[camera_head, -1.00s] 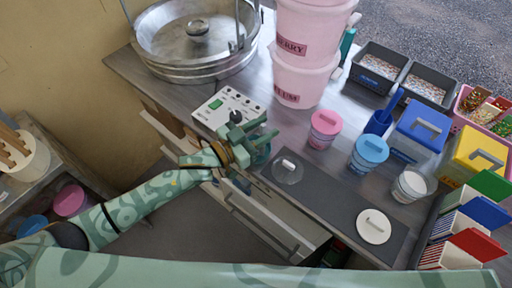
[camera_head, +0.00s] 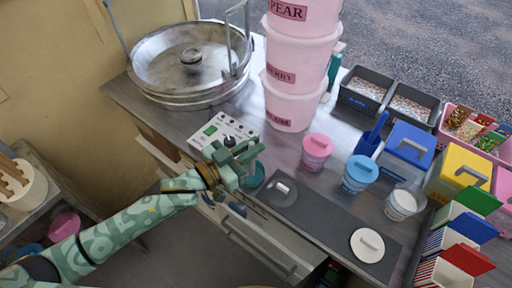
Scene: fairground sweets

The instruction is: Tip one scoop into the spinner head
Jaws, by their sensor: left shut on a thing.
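The spinner head (camera_head: 190,57) is a small round metal piece in the middle of a wide metal bowl (camera_head: 150,82) at the upper left. My left gripper (camera_head: 243,160) is over the counter's front edge, below and right of the bowl and well apart from it. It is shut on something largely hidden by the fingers. A teal round thing (camera_head: 256,176) shows just beneath them; I cannot tell its full shape. An open white tub (camera_head: 402,205) with pale contents stands at the right. A blue scoop handle (camera_head: 378,125) sticks up from a blue holder (camera_head: 367,145). My right gripper is out of view.
A control panel (camera_head: 222,132) lies directly behind the gripper.

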